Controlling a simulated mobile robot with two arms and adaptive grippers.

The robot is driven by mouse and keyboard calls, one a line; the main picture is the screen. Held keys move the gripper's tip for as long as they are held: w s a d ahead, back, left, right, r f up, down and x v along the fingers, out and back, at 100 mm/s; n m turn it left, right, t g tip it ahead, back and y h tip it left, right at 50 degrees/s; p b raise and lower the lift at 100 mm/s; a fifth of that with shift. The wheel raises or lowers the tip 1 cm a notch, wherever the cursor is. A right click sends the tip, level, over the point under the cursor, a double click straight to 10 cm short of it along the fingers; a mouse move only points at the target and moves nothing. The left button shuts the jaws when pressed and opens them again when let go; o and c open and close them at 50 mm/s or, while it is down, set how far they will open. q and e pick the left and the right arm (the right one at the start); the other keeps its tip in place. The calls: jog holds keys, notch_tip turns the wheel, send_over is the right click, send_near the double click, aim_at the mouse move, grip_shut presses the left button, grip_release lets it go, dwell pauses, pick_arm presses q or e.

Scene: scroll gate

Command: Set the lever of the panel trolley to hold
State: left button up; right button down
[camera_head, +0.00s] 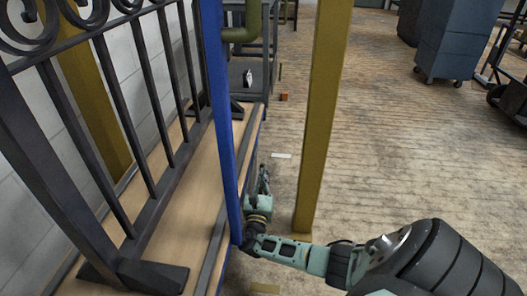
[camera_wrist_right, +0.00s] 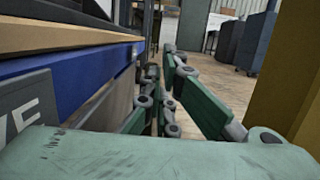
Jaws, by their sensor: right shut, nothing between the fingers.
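The panel trolley has a wooden deck (camera_head: 185,215) with a blue edge and a blue upright (camera_head: 222,120). Its blue side rail also shows in the right wrist view (camera_wrist_right: 90,78). A grey plate (camera_wrist_right: 25,108) on that side carries white letters, of which "VE" shows. I cannot make out the lever in either view. My right gripper (camera_head: 264,176) is low beside the trolley's right side, just right of the blue upright, pointing away along it. Its fingers (camera_wrist_right: 165,95) are shut and empty in the right wrist view. My left gripper is not in view.
A black scrolled iron gate panel (camera_head: 120,130) stands on the trolley. A yellow post (camera_head: 323,110) rises close to the right of my right gripper. A blue cabinet on wheels (camera_head: 455,40) stands at the back right. The wooden floor (camera_head: 410,150) between is mostly clear.

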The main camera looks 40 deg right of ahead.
jog(key=v, duration=1.2)
jog(key=shift+f, duration=0.1)
